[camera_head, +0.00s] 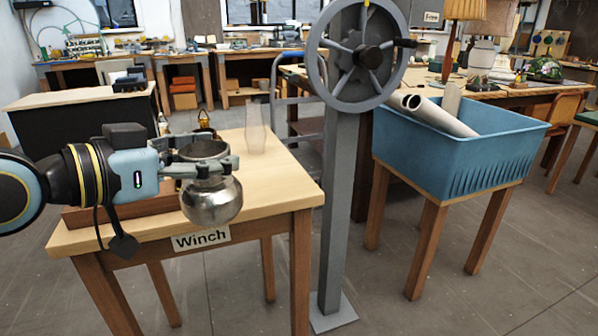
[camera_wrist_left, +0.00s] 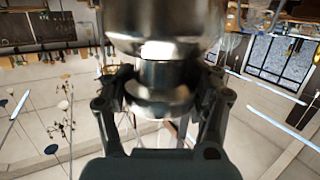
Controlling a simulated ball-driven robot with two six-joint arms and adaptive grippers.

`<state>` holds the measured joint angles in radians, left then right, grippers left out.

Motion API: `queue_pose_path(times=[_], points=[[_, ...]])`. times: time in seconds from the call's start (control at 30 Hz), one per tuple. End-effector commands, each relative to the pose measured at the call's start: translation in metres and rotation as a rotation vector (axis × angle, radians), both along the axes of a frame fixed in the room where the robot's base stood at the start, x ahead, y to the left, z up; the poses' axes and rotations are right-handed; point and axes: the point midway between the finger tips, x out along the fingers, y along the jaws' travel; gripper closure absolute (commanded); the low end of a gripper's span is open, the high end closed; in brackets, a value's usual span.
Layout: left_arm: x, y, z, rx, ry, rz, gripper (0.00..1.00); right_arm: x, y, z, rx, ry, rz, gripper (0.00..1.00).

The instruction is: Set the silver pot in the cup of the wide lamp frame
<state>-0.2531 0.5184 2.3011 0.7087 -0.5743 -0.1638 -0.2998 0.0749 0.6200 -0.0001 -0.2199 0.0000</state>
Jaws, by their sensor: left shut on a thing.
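The silver pot (camera_head: 211,200) is a shiny round vessel with a narrower neck and an open rim at the top. My left gripper (camera_head: 228,168) is shut on its neck and holds it roughly upright over the front part of the winch table. The pot also fills the upper middle of the left wrist view (camera_wrist_left: 165,35), between the fingers of my left gripper (camera_wrist_left: 162,95). I cannot surely pick out the wide lamp frame or its cup. A small brass-coloured piece (camera_head: 204,120) shows behind the pot, partly hidden. My right gripper is not in view.
The wooden table (camera_head: 285,185) bears a "Winch" label (camera_head: 201,238), a clear glass chimney (camera_head: 255,130) and a brown wooden piece (camera_head: 150,206). A grey post with a handwheel (camera_head: 358,60) stands right of it. A blue tub (camera_head: 440,150) with pipes is farther right.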

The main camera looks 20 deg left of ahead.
Motion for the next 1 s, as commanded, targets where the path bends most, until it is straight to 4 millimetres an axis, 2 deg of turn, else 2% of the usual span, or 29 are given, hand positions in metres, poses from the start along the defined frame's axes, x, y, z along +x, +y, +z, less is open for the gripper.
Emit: queue_pose_path(times=[0.13,0.27,0.37,0.43,0.6,0.67,0.8,1.0], points=[[0.044,0.034,-0.018,-0.011,0.001,0.135,0.99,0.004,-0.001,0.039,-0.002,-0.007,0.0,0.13],[0.077,0.04,-0.029,-0.013,0.0,0.231,0.99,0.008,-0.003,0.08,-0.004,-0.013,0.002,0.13],[0.097,0.028,-0.032,-0.012,-0.002,0.275,0.99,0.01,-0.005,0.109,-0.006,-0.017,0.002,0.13],[0.11,0.012,-0.03,-0.013,-0.001,0.292,0.99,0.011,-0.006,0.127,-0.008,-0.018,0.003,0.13],[0.133,-0.03,-0.009,-0.006,-0.006,0.301,0.99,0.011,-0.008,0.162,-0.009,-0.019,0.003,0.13],[0.139,-0.04,0.003,-0.004,-0.008,0.298,0.99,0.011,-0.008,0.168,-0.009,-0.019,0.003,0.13],[0.146,-0.047,0.018,0.0,-0.006,0.297,1.0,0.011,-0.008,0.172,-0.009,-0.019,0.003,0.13],[0.148,-0.047,0.02,0.001,-0.004,0.297,1.0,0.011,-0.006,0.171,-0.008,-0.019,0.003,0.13]])
